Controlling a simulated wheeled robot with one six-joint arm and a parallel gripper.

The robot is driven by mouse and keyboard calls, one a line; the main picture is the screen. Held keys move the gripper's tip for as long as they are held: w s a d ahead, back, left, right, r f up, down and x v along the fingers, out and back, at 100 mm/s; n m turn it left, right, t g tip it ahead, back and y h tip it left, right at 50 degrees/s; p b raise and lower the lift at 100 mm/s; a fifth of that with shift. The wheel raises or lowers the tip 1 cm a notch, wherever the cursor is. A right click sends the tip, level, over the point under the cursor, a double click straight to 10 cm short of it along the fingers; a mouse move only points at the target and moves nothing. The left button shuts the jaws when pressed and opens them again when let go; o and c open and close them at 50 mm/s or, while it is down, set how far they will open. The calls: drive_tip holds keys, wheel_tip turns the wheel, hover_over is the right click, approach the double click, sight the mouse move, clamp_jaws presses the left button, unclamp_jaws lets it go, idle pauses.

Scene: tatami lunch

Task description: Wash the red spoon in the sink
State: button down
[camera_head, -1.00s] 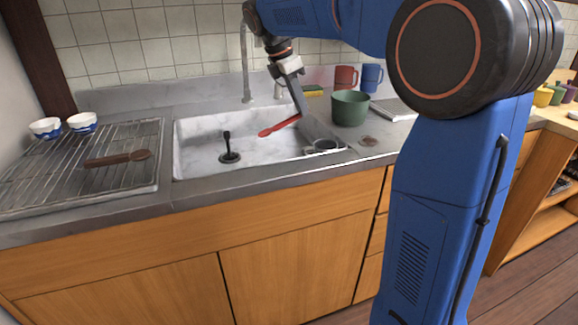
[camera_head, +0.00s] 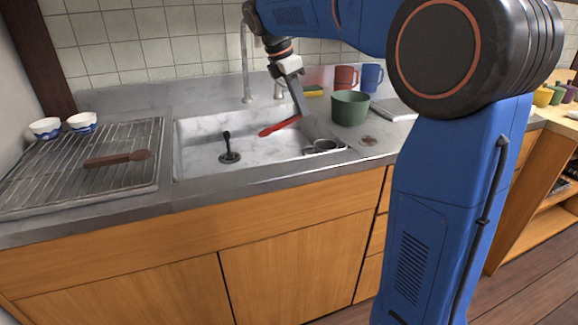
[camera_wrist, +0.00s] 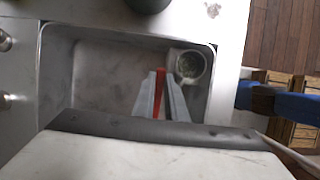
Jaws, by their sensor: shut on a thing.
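The red spoon (camera_head: 279,127) is held by my gripper (camera_head: 302,112) over the right part of the white marbled sink (camera_head: 190,160). Its bowl points left and slightly down in the head view. In the wrist view the spoon (camera_wrist: 160,80) shows as a red strip between the two grey fingers of my gripper (camera_wrist: 160,95), which are shut on it. The sink basin (camera_wrist: 95,75) lies below them. The tap (camera_head: 246,65) stands at the back of the sink. I cannot tell whether water runs from it.
A black stopper (camera_head: 229,150) stands upright in the sink. A strainer cup (camera_wrist: 190,66) sits at its right corner. A green pot (camera_head: 350,108), red mug (camera_head: 345,78) and blue mug (camera_head: 371,77) stand to the right. A rack (camera_head: 60,185) with a brown spoon (camera_head: 117,159) lies left.

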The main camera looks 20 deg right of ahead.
drive_tip(key=shift+r, duration=0.1)
idle(0.5)
drive_tip(key=shift+r, duration=2.4)
